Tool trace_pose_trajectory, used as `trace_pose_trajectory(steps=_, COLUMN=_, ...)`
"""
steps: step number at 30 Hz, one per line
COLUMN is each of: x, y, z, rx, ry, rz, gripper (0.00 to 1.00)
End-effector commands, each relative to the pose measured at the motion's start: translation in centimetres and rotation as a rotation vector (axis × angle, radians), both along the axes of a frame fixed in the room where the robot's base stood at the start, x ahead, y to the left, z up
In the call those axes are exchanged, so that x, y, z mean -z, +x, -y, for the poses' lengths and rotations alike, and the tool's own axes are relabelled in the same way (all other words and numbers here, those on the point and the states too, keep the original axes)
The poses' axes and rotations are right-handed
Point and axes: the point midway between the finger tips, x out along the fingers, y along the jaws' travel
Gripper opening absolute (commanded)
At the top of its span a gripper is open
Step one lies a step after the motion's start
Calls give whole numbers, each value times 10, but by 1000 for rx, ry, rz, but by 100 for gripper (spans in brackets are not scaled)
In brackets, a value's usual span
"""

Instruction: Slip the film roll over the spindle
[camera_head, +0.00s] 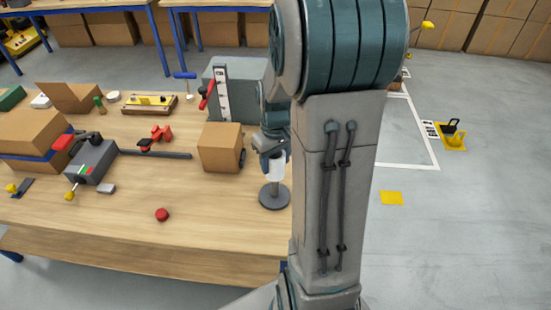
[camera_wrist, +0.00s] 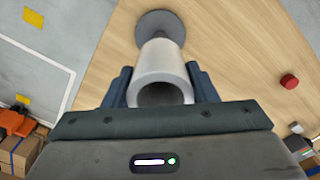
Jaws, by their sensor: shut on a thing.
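The film roll is a pale hollow cylinder (camera_wrist: 160,68) between the two dark fingers of my gripper (camera_wrist: 160,88) in the wrist view. My gripper is shut on it. In the head view the film roll (camera_head: 276,168) hangs upright below my gripper (camera_head: 272,152), over the spindle's round grey base (camera_head: 274,198). A short piece of the post shows between roll and base. In the wrist view the base (camera_wrist: 160,22) shows beyond the roll's far end. The upper spindle is hidden, so I cannot tell whether the roll is around it or above it.
A cardboard box (camera_head: 220,148) stands just left of the spindle, with a grey cabinet (camera_head: 240,88) behind. A red knob (camera_head: 162,214) lies on the wooden table (camera_head: 110,215). A grey device (camera_head: 92,162) sits farther left. My arm hides the table's right part.

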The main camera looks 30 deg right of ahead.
Motion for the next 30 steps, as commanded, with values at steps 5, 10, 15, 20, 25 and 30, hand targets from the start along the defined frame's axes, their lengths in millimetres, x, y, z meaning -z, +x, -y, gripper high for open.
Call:
trace_pose_trajectory(steps=5, x=0, y=0, z=0, rx=0, ry=0, rz=0, gripper=27)
trace_pose_trajectory(steps=10, x=0, y=0, z=0, rx=0, ry=0, rz=0, gripper=27)
trace_pose_trajectory(steps=15, x=4, y=0, z=0, rx=0, ry=0, rz=0, gripper=27)
trace_pose_trajectory(steps=20, x=9, y=0, z=0, rx=0, ry=0, rz=0, gripper=27)
trace_pose_trajectory(steps=25, x=14, y=0, z=0, rx=0, ry=0, rz=1, gripper=27)
trace_pose_trajectory(steps=30, x=19, y=0, z=0, rx=0, ry=0, rz=1, gripper=27)
